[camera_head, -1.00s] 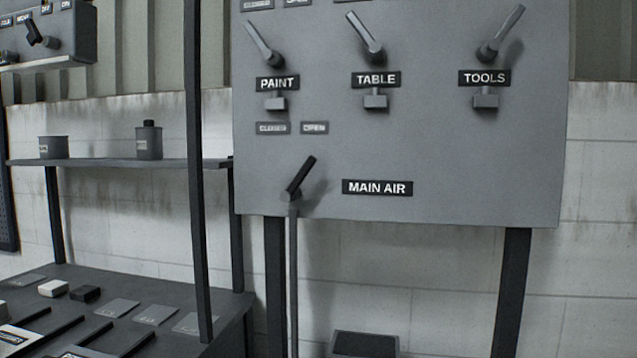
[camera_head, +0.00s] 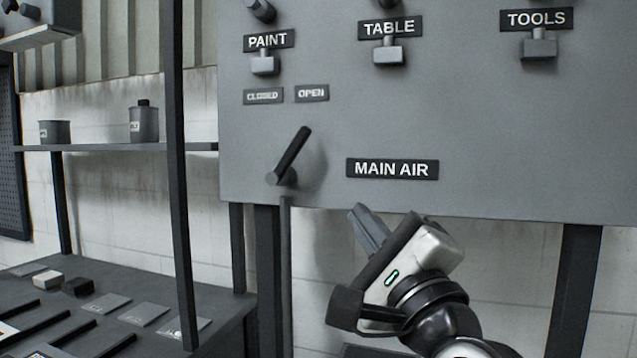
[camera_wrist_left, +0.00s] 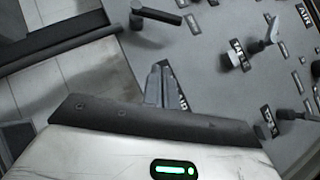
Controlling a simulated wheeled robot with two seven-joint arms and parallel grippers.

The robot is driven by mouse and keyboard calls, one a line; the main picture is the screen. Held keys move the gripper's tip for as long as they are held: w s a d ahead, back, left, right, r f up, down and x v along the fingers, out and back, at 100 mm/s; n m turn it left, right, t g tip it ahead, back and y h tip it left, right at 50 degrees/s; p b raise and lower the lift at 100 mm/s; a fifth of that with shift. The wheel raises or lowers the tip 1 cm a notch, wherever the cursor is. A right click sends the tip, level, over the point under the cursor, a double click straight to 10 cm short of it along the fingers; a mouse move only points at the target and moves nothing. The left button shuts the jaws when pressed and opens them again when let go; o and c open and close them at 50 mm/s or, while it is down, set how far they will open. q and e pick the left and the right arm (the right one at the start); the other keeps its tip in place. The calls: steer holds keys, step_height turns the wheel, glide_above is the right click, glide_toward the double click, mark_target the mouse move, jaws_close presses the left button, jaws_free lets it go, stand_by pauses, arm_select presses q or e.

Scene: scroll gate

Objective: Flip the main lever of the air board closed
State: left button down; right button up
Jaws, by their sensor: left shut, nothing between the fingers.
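The main lever (camera_head: 291,155) is a dark handle at the lower left of the grey air board (camera_head: 470,120). It tilts up and to the right, toward the OPEN label (camera_head: 312,93); the CLOSED label (camera_head: 263,96) is left of that. The MAIN AIR label (camera_head: 392,168) is to the lever's right. My left gripper (camera_head: 360,216) is shut and empty, below and right of the lever, not touching it. In the left wrist view its fingers (camera_wrist_left: 161,76) point up toward the lever (camera_wrist_left: 160,13), and the fingers partly cover the label. My right gripper is out of view.
PAINT (camera_head: 268,41), TABLE (camera_head: 390,28) and TOOLS (camera_head: 536,19) labels with small blocks line the board's upper part. A dark post (camera_head: 177,170) and a bench (camera_head: 215,315) stand to the left. The space just below the lever is open except for a thin pipe (camera_head: 285,260).

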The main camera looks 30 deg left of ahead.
arm_select(q)
steer(key=shift+s+r, duration=0.1)
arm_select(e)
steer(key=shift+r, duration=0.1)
arm_select(q)
steer(key=p, duration=0.5)
glide_toward(290, 156)
steer(key=w+a+r, duration=0.3)
steer(key=w, duration=0.3)
steer(key=shift+s+a+r, duration=0.1)
steer(key=shift+s+a, duration=0.1)
steer(key=shift+a, duration=0.1)
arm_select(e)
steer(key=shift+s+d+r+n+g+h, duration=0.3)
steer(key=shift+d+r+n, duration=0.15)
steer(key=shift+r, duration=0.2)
